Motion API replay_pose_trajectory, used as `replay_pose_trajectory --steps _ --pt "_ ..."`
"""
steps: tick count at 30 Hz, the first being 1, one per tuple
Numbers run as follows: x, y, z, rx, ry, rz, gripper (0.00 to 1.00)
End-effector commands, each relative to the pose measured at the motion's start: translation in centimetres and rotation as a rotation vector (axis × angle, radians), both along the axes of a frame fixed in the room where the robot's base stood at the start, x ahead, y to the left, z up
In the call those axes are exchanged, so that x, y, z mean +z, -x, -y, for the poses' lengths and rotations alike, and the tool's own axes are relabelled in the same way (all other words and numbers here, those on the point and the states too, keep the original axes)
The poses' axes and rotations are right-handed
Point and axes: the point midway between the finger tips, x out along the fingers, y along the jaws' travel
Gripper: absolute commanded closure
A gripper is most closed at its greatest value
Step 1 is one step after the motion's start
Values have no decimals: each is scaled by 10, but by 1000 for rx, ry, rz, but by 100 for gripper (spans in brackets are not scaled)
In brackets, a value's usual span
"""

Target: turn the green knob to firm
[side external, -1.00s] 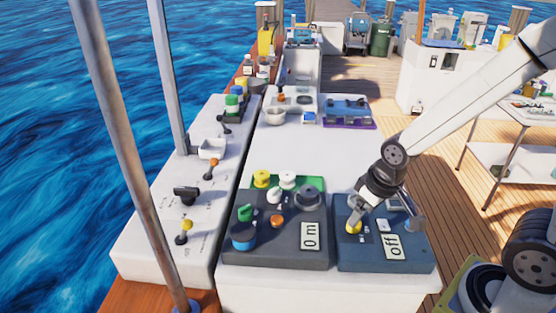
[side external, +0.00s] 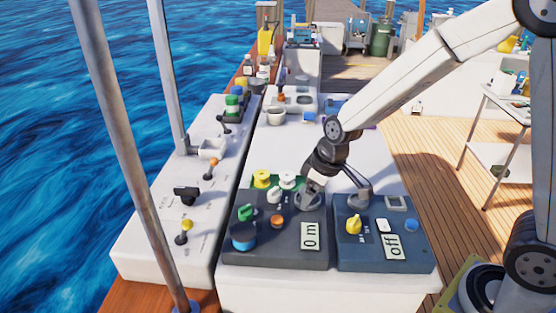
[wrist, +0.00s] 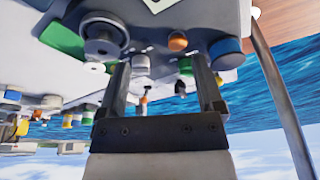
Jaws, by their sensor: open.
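The green knob (side external: 246,213) stands on the left part of the dark panel (side external: 285,253) whose display reads "0 m". In the wrist view, a small part of the green knob (wrist: 185,66) shows between my two fingers, nearer the right one. My gripper (side external: 304,199) is at the right side of this panel, over the grey dial and partly covering it. It is to the right of the green knob and apart from it. In the wrist view my gripper (wrist: 162,66) has its fingers wide apart with nothing held. No "firm" label is readable.
A blue knob (side external: 243,238), an orange button (side external: 277,221) and a white knob (side external: 274,195) are close around the green knob. A second panel with a yellow knob (side external: 353,225) and an "off" display (side external: 393,246) stands to the right. A metal pole (side external: 133,150) rises at the left.

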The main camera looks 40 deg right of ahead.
Motion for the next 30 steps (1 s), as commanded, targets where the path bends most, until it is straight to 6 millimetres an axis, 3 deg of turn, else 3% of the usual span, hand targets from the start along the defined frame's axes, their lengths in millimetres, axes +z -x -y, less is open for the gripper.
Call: replay_pose_trajectory --steps 6,12,18,30 --pt "-5 -59 -37 219 -25 46 14" --pt "-9 -93 -63 364 -43 89 14" --pt "-10 -104 -72 418 -50 106 14" --pt "-18 -107 -74 419 -49 106 14"
